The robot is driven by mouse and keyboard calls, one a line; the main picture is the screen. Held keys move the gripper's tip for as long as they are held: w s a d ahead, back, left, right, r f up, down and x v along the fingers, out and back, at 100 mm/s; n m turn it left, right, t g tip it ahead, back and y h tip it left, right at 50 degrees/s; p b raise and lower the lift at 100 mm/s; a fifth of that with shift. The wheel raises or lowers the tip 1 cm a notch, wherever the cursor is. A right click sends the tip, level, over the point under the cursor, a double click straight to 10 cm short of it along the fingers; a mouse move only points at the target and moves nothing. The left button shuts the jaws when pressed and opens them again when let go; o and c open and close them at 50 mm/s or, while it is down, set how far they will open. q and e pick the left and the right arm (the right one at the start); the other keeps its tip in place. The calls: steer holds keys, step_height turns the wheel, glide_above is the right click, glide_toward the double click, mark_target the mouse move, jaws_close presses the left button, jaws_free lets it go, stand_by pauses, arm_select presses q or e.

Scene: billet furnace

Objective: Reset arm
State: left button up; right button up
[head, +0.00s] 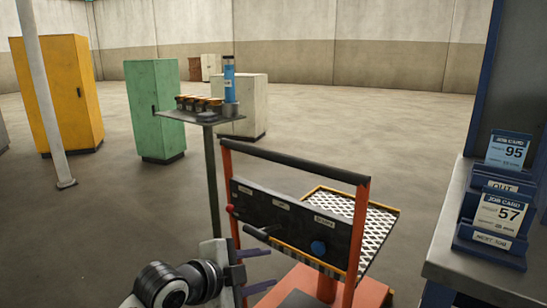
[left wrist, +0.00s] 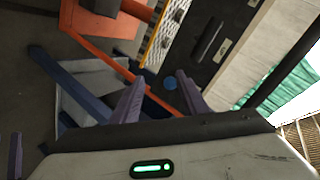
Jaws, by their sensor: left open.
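My left gripper (head: 267,268) is at the lower middle of the head view, with its two purple-grey fingers apart and nothing between them. It is in front of the orange-framed cart (head: 362,230) and its black panel (head: 285,222). The panel carries a black lever (head: 258,232) and a blue knob (head: 318,247). In the left wrist view the spread fingers (left wrist: 160,95) point towards the panel, and the blue knob (left wrist: 170,83) shows between them. I cannot tell whether a finger touches the panel. My right gripper is not in view.
A mesh tray (head: 350,210) lies behind the panel. A grey bench (head: 465,262) with job card holders (head: 495,228) stands at right. A post-mounted shelf (head: 200,117) holds a blue cylinder (head: 229,80). Green (head: 157,110) and yellow (head: 62,95) cabinets stand behind. The floor at right-back is clear.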

arm_select(q)
steer(key=s+a+f+n+g+y, duration=0.1)
steer(key=s+a+f+n+y, duration=0.1)
steer(key=s+a+f+n, duration=0.4)
steer(key=s+a+f+n+g+y, duration=0.1)
steer(key=s+a+f+n+y, duration=0.15)
steer(key=s+f, duration=0.65)
steer(key=s+a+f+n+g+y, duration=0.2)
steer(key=s+a+n, duration=0.25)
steer(key=s, duration=0.55)
steer(key=s+a+f+n+g+y, duration=0.15)
steer(key=s+a+n, duration=0.35)
steer(key=s, duration=0.5)
steer(key=w+d+m+t+h+p, duration=0.1)
steer(key=w+d+t+p, duration=0.3)
steer(key=p, duration=0.7)
steer(key=shift+w+d+t+h, duration=0.35)
steer(key=shift+w+d+h, duration=0.25)
steer(key=shift+h, duration=0.2)
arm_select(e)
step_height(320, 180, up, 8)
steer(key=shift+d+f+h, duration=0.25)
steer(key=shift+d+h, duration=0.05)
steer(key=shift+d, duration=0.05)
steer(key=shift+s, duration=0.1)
arm_select(q)
steer(key=shift+a+r, duration=0.1)
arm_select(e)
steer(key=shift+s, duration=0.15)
